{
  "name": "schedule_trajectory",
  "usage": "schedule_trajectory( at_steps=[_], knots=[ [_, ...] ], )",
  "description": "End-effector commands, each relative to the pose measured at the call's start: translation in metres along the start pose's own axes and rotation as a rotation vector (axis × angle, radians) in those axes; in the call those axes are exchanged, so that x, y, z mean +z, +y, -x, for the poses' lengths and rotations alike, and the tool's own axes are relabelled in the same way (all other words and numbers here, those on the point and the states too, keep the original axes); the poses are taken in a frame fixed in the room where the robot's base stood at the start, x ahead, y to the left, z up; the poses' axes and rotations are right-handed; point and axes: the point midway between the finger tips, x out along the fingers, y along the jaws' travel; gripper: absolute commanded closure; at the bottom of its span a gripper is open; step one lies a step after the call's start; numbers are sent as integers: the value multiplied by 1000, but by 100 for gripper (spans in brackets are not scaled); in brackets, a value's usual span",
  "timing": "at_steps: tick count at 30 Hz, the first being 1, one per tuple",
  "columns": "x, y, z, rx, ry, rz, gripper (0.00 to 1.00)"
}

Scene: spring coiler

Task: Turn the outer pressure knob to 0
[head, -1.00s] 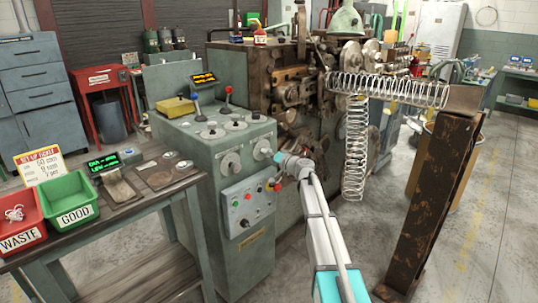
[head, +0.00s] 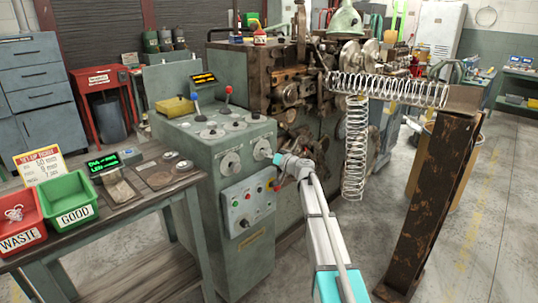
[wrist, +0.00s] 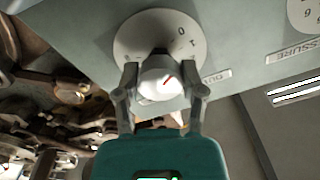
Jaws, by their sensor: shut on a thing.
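The digits 0 and 1 show at the plate's upper right. My gripper (wrist: 160,86) is shut on the knob, one finger on each side. In the head view, my gripper (head: 277,159) is at the right-hand front dial (head: 262,149) of the green console, and the knob itself is largely hidden.
A second dial (head: 230,163) sits to the left on the console (head: 205,152). Buttons on a panel (head: 249,202) lie just below my gripper. A coiled spring (head: 388,88) and a rusty post (head: 430,205) stand to the right of my arm. Open floor lies between.

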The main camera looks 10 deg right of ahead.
Motion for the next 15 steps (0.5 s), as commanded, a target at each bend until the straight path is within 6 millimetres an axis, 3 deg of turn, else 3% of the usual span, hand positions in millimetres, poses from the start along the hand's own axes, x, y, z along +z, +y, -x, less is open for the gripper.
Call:
schedule_trajectory(
  at_steps=[1, 6, 15],
  knots=[
    [-1, 2, -1, 5, 3, 0, 43],
    [-1, 2, 0, 3, 2, 0, 13],
    [0, 1, 0, 1, 0, 0, 13]
  ],
)
